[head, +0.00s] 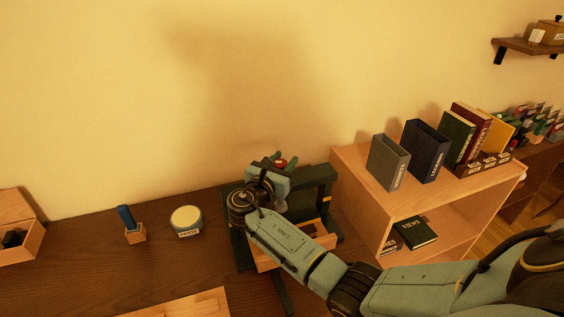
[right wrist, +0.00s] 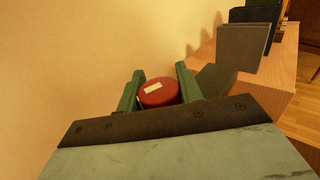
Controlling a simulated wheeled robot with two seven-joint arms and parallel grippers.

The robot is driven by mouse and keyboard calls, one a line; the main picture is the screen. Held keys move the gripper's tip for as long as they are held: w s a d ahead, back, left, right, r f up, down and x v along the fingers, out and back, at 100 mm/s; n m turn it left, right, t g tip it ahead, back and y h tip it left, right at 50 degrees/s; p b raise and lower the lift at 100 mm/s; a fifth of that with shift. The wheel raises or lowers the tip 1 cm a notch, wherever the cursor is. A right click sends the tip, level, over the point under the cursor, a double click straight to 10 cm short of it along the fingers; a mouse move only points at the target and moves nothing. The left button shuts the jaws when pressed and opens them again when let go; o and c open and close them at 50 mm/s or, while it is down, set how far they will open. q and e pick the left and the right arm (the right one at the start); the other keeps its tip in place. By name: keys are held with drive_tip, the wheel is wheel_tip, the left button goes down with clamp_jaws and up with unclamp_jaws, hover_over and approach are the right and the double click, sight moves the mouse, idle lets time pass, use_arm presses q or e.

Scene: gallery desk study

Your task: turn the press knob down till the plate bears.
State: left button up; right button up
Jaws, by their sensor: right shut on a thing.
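The press (head: 318,174) is a dark green frame standing on the dark desk beside the bookcase. Its red knob (right wrist: 160,92), with a pale mark on top, sits between the two green fingers of my right gripper (right wrist: 160,90) in the right wrist view. The right gripper (head: 272,167) is shut on the knob at the top of the press, and a bit of red shows there in the head view. My arm hides much of the press, and the plate cannot be made out clearly. My left gripper is not in view.
A wooden bookcase (head: 350,155) with upright books on top stands close at the right of the press. A round labelled tin (head: 186,221), a small wooden block holding a blue piece (head: 134,235) and an open wooden box (head: 28,243) stand to the left.

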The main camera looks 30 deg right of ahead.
drive_tip(key=shift+d+r+m+g+h, duration=0.1)
drive_tip(key=shift+m+g+h, duration=0.2)
drive_tip(key=shift+m+g, duration=0.3)
drive_tip(key=o, duration=1)
drive_tip(key=v, duration=1.3)
drive_tip(key=shift+a, duration=0.25)
drive_tip(key=shift+c, duration=0.2)
